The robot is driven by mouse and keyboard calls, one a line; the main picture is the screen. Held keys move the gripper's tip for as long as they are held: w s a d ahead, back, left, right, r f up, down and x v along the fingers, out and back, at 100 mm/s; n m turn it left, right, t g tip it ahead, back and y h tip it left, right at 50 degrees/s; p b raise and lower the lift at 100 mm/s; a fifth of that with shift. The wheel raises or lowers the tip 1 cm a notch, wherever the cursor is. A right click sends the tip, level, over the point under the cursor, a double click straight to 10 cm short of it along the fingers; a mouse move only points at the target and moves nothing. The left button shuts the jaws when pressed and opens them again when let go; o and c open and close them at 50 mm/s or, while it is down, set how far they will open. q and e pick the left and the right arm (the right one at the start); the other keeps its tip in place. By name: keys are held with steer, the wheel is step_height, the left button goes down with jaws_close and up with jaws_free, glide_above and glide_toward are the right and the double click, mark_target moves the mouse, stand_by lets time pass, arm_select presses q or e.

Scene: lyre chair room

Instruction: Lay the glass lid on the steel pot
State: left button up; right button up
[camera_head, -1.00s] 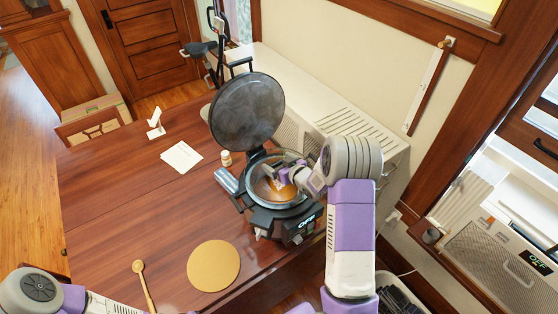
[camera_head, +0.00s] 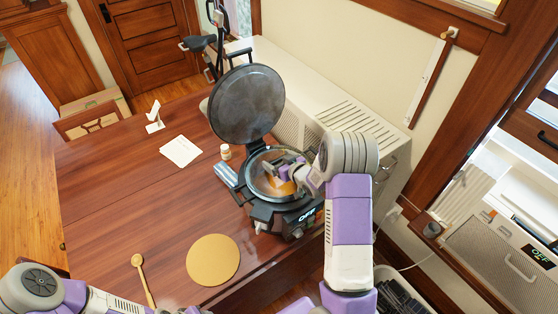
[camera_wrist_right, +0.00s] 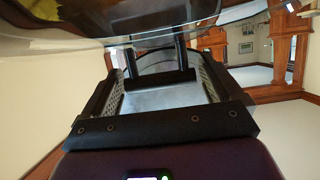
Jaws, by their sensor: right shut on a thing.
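The round glass lid (camera_head: 258,181) lies in view over the round base of a black appliance, below my right gripper (camera_head: 286,171). Its clear, curved edge (camera_wrist_right: 60,40) crosses the top of the right wrist view. My right gripper is shut on the lid, with a black handle (camera_wrist_right: 181,60) showing between its fingers (camera_wrist_right: 160,90). Orange-brown patches show through the glass. I cannot make out the steel pot apart from the lid and appliance, nor whether the lid touches anything beneath. My left arm shows at the lower left, but its gripper is out of view.
The appliance's dark hinged plate (camera_head: 247,103) stands raised behind the lid. On the wooden table (camera_head: 130,190) lie a tan disc (camera_head: 213,260), a wooden spoon (camera_head: 142,275), papers (camera_head: 181,151) and a small jar (camera_head: 225,152). The table's left part is clear.

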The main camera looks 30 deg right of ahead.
steer(key=shift+f+b, duration=0.35)
steer(key=shift+b, duration=0.05)
steer(key=o, duration=1.1)
steer(key=shift+b+v, duration=0.3)
steer(key=shift+v, duration=3.5)
